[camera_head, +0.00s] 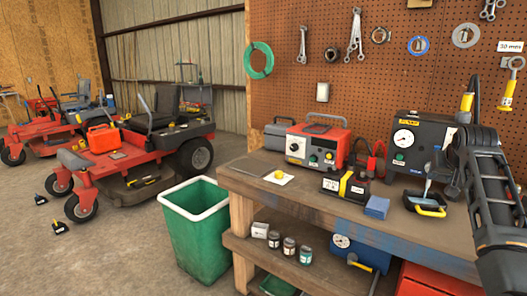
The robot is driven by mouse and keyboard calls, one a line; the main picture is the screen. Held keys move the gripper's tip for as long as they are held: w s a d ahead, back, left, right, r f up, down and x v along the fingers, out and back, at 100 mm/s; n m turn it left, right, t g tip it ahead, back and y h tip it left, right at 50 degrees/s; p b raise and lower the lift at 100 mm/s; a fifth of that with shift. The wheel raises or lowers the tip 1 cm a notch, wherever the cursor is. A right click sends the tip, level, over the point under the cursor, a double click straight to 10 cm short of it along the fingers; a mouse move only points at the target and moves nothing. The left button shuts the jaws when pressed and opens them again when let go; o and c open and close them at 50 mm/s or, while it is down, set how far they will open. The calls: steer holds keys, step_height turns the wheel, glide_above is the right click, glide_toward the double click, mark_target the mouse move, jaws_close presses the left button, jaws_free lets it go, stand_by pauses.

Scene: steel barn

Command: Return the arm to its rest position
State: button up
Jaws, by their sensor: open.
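My dark grey arm (491,190) rises along the right edge and bends over at the top. My gripper (440,184) appears in front of the black gauge unit, above the right part of the workbench (240,178). It is small and partly covered by the arm, with its fingers apart. I see nothing held between them. A yellow and black tool (430,206) lies on the bench just below it.
The bench holds a red power unit (318,145), a black gauge unit (405,138), a yellow-black device (345,187) and a blue block (377,207). A pegboard (340,65) with tools stands behind. A green bin (197,228) and red mowers (135,158) stand left.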

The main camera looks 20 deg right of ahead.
steer(key=s+a+f+n+t, duration=0.1)
steer(key=a+f, duration=0.7)
steer(key=f, duration=0.3)
steer(key=s+a+f+n+t+y, duration=0.1)
steer(key=s+a+f, duration=0.4)
steer(key=a, duration=0.3)
steer(key=s+a+f+n+t, duration=0.1)
steer(key=s+a+f, duration=0.4)
steer(key=s+a, duration=0.15)
steer(key=s+a+f+n+t+y, duration=0.1)
steer(key=s+a+f, duration=0.4)
steer(key=a, duration=0.3)
steer(key=s+a+r+n+t+y, duration=0.1)
steer(key=s+a+r, duration=0.1)
steer(key=s+a, duration=0.45)
steer(key=s+a+r+n+t+y, duration=0.1)
steer(key=s+a+r, duration=0.2)
steer(key=s, duration=0.7)
steer(key=s+a+r+t+y, duration=0.1)
steer(key=s+a+r, duration=0.1)
steer(key=s+a, duration=0.5)
steer(key=s+r+n+y, duration=0.1)
steer(key=s+r, duration=0.9)
steer(key=shift+n+t, duration=0.3)
steer(key=shift+t, duration=0.1)
